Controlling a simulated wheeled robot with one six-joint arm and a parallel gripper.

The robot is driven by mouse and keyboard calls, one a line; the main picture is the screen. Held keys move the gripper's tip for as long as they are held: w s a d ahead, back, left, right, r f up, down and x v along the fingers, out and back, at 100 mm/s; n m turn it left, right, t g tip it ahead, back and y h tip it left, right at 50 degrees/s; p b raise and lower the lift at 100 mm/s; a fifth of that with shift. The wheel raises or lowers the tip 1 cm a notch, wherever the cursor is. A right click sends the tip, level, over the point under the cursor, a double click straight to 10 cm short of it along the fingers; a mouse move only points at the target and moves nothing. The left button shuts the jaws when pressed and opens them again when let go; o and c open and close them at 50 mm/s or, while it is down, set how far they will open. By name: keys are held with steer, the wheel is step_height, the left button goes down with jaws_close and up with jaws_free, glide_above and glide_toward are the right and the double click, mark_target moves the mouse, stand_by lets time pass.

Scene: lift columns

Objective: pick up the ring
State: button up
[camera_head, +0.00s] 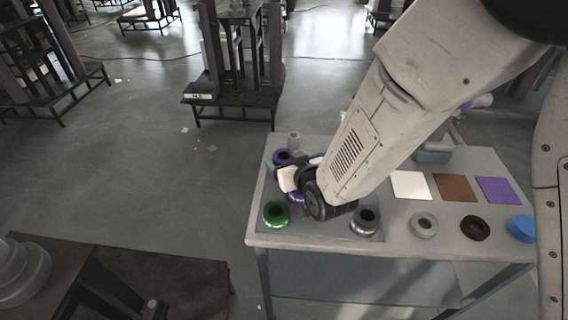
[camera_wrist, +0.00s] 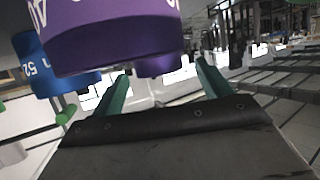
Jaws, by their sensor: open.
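Several rings are on the table, and I cannot tell which one the task means. A green ring (camera_head: 276,214) and a silver ring (camera_head: 365,220) lie on the grey mat. A large purple object with white lettering (camera_wrist: 115,42) fills the view above the left finger. A smaller purple object (camera_wrist: 160,66) shows beyond, between the fingers. Contact cannot be told.
A grey ring (camera_head: 424,225), a brown ring (camera_head: 475,228) and a blue object (camera_head: 521,228) stand along the table's front right. White, brown and purple squares (camera_head: 494,190) lie behind them. A blue object marked 52 (camera_wrist: 55,65) is close at left in the wrist view.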

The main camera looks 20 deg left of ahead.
mark_target(281, 155)
steer(key=x, duration=0.3)
steer(key=shift+w+a+f, duration=0.15)
steer(key=shift+w+f, duration=0.05)
steer(key=shift+f, duration=0.05)
steer(key=c, duration=1.3)
steer(key=shift+r, duration=0.1)
